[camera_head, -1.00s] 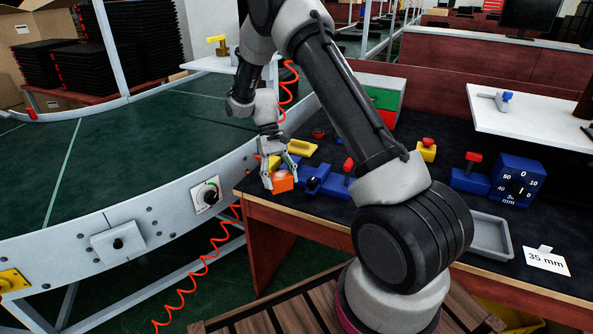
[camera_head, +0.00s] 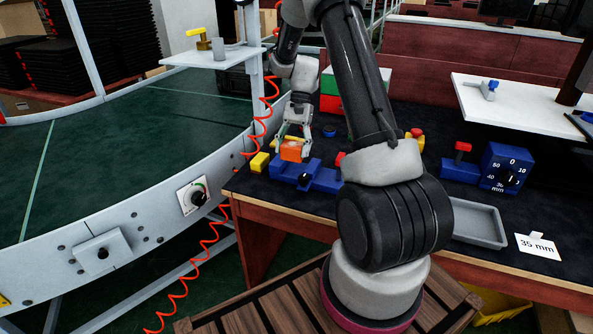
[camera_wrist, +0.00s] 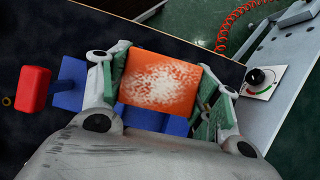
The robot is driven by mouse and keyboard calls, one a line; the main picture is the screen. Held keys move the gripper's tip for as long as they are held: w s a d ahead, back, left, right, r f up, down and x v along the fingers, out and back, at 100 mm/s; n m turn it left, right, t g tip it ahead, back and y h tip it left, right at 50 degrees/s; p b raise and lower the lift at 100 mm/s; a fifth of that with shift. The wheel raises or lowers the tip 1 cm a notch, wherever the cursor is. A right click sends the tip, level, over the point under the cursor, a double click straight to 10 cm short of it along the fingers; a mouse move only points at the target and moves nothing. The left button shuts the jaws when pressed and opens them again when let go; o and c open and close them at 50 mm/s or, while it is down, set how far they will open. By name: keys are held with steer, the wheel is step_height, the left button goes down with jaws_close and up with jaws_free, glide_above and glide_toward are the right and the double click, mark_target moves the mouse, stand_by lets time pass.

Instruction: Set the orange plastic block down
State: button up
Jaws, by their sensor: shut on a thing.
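The orange plastic block (camera_head: 292,151) is between the fingers of my gripper (camera_head: 292,146), above or at the blue fixture (camera_head: 301,176) on the dark worktop. In the wrist view the block (camera_wrist: 160,83) fills the space between both green-padded fingers of my gripper (camera_wrist: 160,88), and its face has a whitish speckled patch. Blue parts of the fixture (camera_wrist: 70,87) show beside and below the block. Whether the block touches the fixture or worktop I cannot tell.
A yellow block (camera_head: 260,162) lies left of the fixture. The curved conveyor (camera_head: 120,160) runs along the left. A grey tray (camera_head: 480,224), a "35 mm" card (camera_head: 538,246) and a blue dial box (camera_head: 504,168) are to the right. A red coiled hose (camera_head: 262,115) hangs by the conveyor.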

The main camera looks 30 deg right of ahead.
steer(key=w+d+r+m+t+y, duration=0.1)
steer(key=w+d+r+m+t, duration=0.15)
steer(key=m+t, duration=0.65)
steer(key=m+h, duration=0.2)
steer(key=m, duration=0.8)
glide_toward(290, 168)
steer(key=shift+g, duration=0.3)
steer(key=x, duration=0.5)
steer(key=shift+w+f, duration=0.15)
steer(key=shift+w, duration=0.35)
steer(key=o, duration=1.1)
